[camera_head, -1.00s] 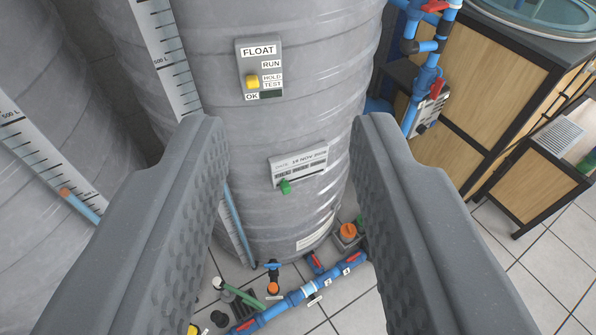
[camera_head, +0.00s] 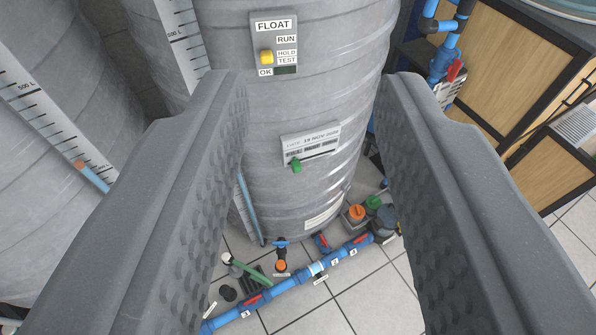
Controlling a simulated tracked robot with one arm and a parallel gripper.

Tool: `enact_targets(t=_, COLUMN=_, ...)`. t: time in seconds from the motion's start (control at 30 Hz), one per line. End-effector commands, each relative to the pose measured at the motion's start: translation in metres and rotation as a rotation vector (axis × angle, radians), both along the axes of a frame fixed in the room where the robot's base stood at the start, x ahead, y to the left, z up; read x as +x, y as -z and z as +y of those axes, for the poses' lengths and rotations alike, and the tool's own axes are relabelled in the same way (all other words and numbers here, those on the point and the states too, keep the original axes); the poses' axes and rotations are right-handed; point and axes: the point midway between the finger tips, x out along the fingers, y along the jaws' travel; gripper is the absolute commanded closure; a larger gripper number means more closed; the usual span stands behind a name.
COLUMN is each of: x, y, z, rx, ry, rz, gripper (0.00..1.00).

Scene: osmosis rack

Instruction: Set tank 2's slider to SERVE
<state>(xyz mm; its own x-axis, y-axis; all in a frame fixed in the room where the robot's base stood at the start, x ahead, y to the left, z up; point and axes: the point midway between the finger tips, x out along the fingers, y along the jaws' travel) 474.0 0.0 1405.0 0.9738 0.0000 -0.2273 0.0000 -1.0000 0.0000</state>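A large grey ribbed tank (camera_head: 345,60) stands ahead, between my fingers. A small light plate (camera_head: 318,139) on it carries a date label and a green slider knob (camera_head: 296,166) at its lower left. Above it is a grey FLOAT panel (camera_head: 289,50), marked RUN, HOLD and TEST, with a yellow knob (camera_head: 266,57) beside HOLD/TEST. No word SERVE and no tank number can be read. My gripper (camera_head: 316,80) is open and empty. Its fingers frame the tank, and neither touches the knobs.
Another grey tank (camera_head: 80,70) with a level scale stands at left. Blue pipes with red valves (camera_head: 290,285) run along the tiled floor, near orange and green caps. A wooden cabinet (camera_head: 480,80) and blue pipework (camera_head: 440,60) stand at right.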

Motion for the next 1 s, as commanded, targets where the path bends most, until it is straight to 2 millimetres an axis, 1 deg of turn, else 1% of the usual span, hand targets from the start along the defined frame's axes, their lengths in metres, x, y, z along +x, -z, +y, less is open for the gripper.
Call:
enact_targets(t=0.03, x=0.000, y=0.000, z=0.000, rx=0.000, ry=0.000, rz=0.000, gripper=0.58)
enact_targets(t=0.07, x=0.001, y=0.000, z=0.000, rx=0.000, ry=0.001, rz=0.000, gripper=0.55)
enact_targets(t=0.17, x=0.011, y=0.006, z=-0.004, rx=-0.007, ry=0.011, rz=-0.003, gripper=0.55)
enact_targets(t=0.27, x=0.039, y=0.025, z=-0.013, rx=-0.027, ry=0.034, rz=-0.008, gripper=0.55)
enact_targets(t=0.3, x=0.055, y=0.035, z=-0.018, rx=-0.039, ry=0.044, rz=-0.014, gripper=0.55)
enact_targets(t=0.37, x=0.079, y=0.053, z=-0.026, rx=-0.062, ry=0.063, rz=-0.025, gripper=0.55)
enact_targets(t=0.4, x=0.097, y=0.066, z=-0.032, rx=-0.077, ry=0.071, rz=-0.033, gripper=0.55)
enact_targets(t=0.47, x=0.120, y=0.084, z=-0.040, rx=-0.101, ry=0.081, rz=-0.050, gripper=0.55)
enact_targets(t=0.5, x=0.136, y=0.099, z=-0.045, rx=-0.117, ry=0.085, rz=-0.056, gripper=0.55)
enact_targets(t=0.57, x=0.158, y=0.120, z=-0.051, rx=-0.140, ry=0.086, rz=-0.068, gripper=0.55)
enact_targets(t=0.6, x=0.172, y=0.136, z=-0.055, rx=-0.154, ry=0.084, rz=-0.077, gripper=0.55)
enact_targets(t=0.67, x=0.192, y=0.160, z=-0.060, rx=-0.174, ry=0.078, rz=-0.087, gripper=0.55)
enact_targets(t=0.7, x=0.204, y=0.177, z=-0.063, rx=-0.186, ry=0.072, rz=-0.093, gripper=0.55)
enact_targets(t=0.8, x=0.232, y=0.219, z=-0.070, rx=-0.211, ry=0.047, rz=-0.112, gripper=0.55)
enact_targets(t=0.87, x=0.247, y=0.247, z=-0.072, rx=-0.222, ry=0.027, rz=-0.121, gripper=0.55)
enact_targets(t=0.9, x=0.256, y=0.266, z=-0.074, rx=-0.229, ry=0.013, rz=-0.126, gripper=0.55)
enact_targets(t=0.97, x=0.268, y=0.296, z=-0.074, rx=-0.233, ry=-0.012, rz=-0.132, gripper=0.55)
enact_targets(t=1.0, x=0.274, y=0.316, z=-0.075, rx=-0.233, ry=-0.031, rz=-0.138, gripper=0.55)
